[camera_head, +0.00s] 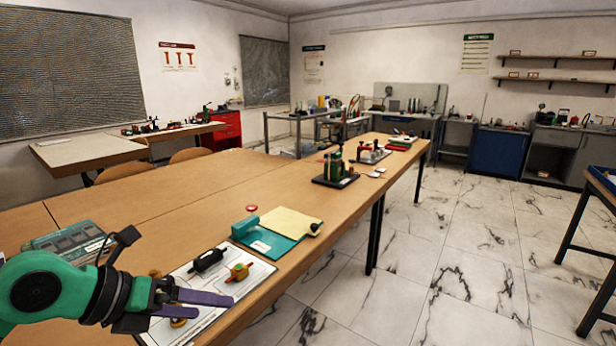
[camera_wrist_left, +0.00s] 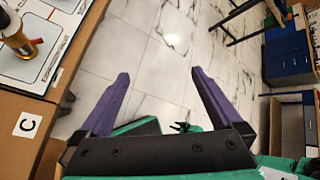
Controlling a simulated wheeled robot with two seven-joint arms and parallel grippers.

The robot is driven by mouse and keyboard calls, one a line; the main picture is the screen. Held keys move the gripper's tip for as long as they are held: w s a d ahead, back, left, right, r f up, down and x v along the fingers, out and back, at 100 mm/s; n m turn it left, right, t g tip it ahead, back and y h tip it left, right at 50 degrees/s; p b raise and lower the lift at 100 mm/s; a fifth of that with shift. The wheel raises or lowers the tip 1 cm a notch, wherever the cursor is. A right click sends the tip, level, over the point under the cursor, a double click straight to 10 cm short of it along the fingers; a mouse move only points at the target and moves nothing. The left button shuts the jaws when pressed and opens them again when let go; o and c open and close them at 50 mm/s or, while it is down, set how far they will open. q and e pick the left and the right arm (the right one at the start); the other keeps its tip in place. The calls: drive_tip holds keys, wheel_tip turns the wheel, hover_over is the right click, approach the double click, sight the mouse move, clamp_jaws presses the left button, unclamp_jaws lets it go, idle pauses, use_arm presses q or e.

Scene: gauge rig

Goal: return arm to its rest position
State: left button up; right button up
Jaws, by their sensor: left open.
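My left arm, green and black, comes in at the lower left of the head view. Its gripper (camera_head: 214,305) has purple fingers and is over the near edge of the table (camera_head: 150,195), by a white printed sheet (camera_head: 262,268). Nothing is held. My right gripper does not show.
On the sheet lie a black fitting (camera_head: 207,260) and a yellow-and-red fitting (camera_head: 238,272); a brass piece (camera_head: 178,318) is partly behind the fingers. A teal clipboard (camera_head: 265,243) with yellow paper lies beyond. Marble floor (camera_head: 450,260) is open on the right.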

use_arm(q)
drive_tip(key=d+r+n+t+h, duration=0.1)
drive_tip(key=d+r+t+h, duration=0.1)
drive_tip(key=d+r+h, duration=0.35)
drive_tip(key=w+a+r+n+t, duration=0.3)
drive_tip(key=w+r+n+t, duration=0.15)
drive_tip(key=n+t, duration=0.55)
drive_tip(key=a+f+n+g+y, duration=0.2)
drive_tip(key=a+f+n+y, duration=1.3)
drive_tip(key=n, duration=0.5)
drive_tip(key=s+d+f+n+g+h, duration=0.15)
drive_tip(key=s+d+f+g, duration=0.25)
drive_tip(key=s+f+g, duration=0.6)
drive_tip(key=s+d+f+n+g+h, duration=0.1)
drive_tip(key=s+d+f+n+g, duration=0.2)
drive_tip(key=s+f, duration=0.75)
wheel_tip(320, 180, down, 21)
drive_tip(key=w+m+g+p, duration=0.1)
drive_tip(key=p, duration=0.2)
drive_tip(key=s+a+f+g+p, duration=0.1)
drive_tip(key=s+a+f+p, duration=0.1)
drive_tip(key=s+f, duration=1.2)
drive_tip(key=s, duration=0.3)
drive_tip(key=shift+a, duration=0.3)
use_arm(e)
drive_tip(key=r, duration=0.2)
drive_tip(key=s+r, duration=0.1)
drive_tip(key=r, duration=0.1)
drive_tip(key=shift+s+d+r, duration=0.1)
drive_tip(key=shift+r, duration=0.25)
